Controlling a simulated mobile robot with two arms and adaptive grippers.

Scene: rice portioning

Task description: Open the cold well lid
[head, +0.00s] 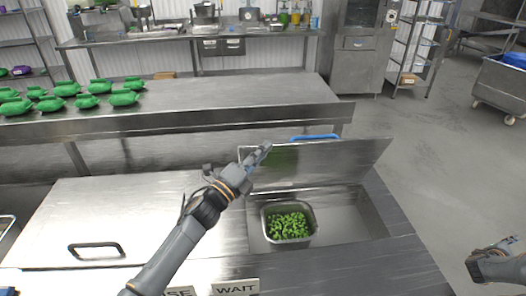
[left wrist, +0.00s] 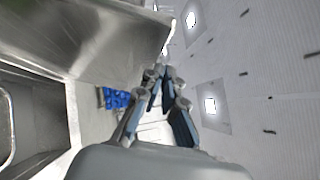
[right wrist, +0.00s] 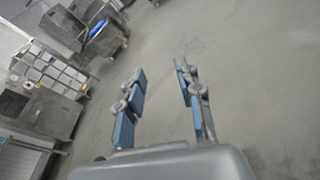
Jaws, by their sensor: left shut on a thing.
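A metal lid (head: 335,158) stands raised, tilted up at the back of an open well (head: 345,215) in the steel counter. My left gripper (head: 264,150) is at the lid's left side, and its fingers are close together, shut on the lid. The exact grip point is hard to make out. In the left wrist view the fingers (left wrist: 160,75) come together beside a large metal surface (left wrist: 100,35). My right gripper (right wrist: 155,85) is open and empty over the floor, away from the counter.
A metal pan (head: 289,222) of green pieces sits in the well. A closed lid with a black handle (head: 96,247) lies to the left. A "WAIT" sign (head: 236,288) is at the front edge.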

